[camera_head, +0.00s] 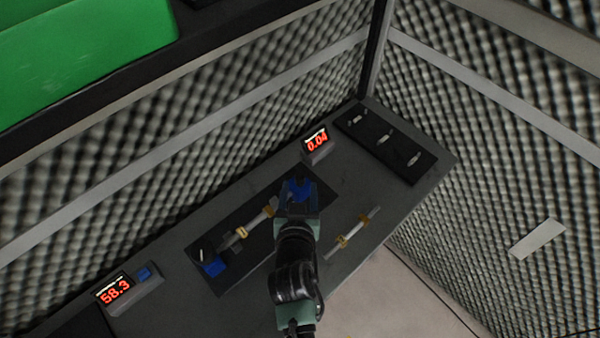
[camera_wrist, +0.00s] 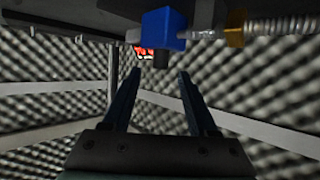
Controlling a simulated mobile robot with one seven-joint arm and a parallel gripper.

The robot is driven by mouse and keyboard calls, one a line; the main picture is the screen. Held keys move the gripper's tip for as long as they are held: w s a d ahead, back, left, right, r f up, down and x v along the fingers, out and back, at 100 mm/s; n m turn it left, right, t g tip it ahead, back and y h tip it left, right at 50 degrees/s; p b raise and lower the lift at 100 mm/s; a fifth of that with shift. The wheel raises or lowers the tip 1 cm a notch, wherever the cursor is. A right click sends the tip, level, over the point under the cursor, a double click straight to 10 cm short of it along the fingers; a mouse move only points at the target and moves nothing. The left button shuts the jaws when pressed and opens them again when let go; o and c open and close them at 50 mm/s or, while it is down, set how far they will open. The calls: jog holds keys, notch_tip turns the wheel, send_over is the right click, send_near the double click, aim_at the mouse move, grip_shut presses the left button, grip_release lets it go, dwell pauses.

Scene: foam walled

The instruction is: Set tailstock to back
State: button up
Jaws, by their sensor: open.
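A dark fixture plate (camera_head: 225,283) on the bench bears a blue block (camera_head: 301,186) at its right end and another blue part (camera_head: 213,267) at its left end. A pale rod with gold collars (camera_head: 257,219) lies between them. I cannot tell for sure which part is the tailstock. My gripper (camera_head: 299,196) is at the right-end block and partly hides it. In the wrist view, my gripper (camera_wrist: 160,76) is open and empty. The blue block (camera_wrist: 164,28), with a black knob (camera_wrist: 161,61) on it, shows just beyond the fingertips. Contact is not clear.
A loose rod with gold collars (camera_head: 352,232) lies right of my arm. A dark tray (camera_head: 385,142) with several small pieces stands at the back right. Red displays reading 0.04 (camera_head: 317,141) and 58.3 (camera_head: 114,290) stand along the foam wall (camera_head: 240,130).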

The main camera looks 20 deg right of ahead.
aim_at(300, 179)
jog(key=shift+x, duration=2.7)
grip_shut()
